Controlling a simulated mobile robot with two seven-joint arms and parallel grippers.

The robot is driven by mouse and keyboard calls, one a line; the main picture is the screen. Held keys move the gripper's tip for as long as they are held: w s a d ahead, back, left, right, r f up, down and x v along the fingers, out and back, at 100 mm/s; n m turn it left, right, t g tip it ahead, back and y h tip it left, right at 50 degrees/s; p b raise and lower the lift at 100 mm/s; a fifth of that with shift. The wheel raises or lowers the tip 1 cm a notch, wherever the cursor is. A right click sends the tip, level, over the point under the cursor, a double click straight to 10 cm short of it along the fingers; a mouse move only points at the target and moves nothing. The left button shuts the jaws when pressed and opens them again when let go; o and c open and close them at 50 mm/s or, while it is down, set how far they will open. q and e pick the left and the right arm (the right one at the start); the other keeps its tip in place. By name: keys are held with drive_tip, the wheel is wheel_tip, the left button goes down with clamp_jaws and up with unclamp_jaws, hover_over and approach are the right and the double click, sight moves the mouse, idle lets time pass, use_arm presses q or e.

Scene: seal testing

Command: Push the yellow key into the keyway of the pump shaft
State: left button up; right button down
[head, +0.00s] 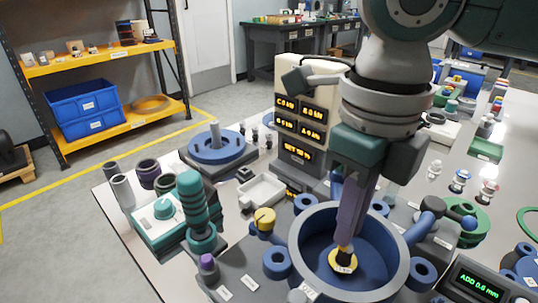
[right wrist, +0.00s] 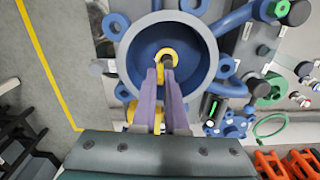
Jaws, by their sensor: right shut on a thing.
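The round pump housing (head: 302,247) has a grey rim and an open blue bowl. A yellow round piece (head: 343,262) with a small label sits at the bowl's floor, where the pump shaft is; it shows as a yellow ring in the right wrist view (right wrist: 167,51). My right gripper (head: 346,243) reaches down into the bowl with its long purple fingers shut. A small orange-yellow bit, apparently the yellow key, shows at the fingertips, against the yellow piece. The fingers mostly hide it, and I cannot see the keyway or how deep the key sits. My left gripper is out of view.
A beige panel with lit displays (head: 302,120) stands behind the housing. A white tray (head: 262,190), a teal ribbed column (head: 193,205) and a yellow-capped knob (head: 265,219) stand to the left. Pipes and fittings crowd the right. The bowl wall closely surrounds the fingers.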

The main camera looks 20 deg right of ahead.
sight(342, 249)
idle(0.4)
drive_tip(key=shift+f, duration=0.1)
drive_tip(key=shift+f, duration=0.6)
drive_tip(key=shift+f, duration=0.15)
drive_tip(key=shift+f, duration=0.7)
idle(0.8)
drive_tip(key=c, duration=0.9)
unclamp_jaws()
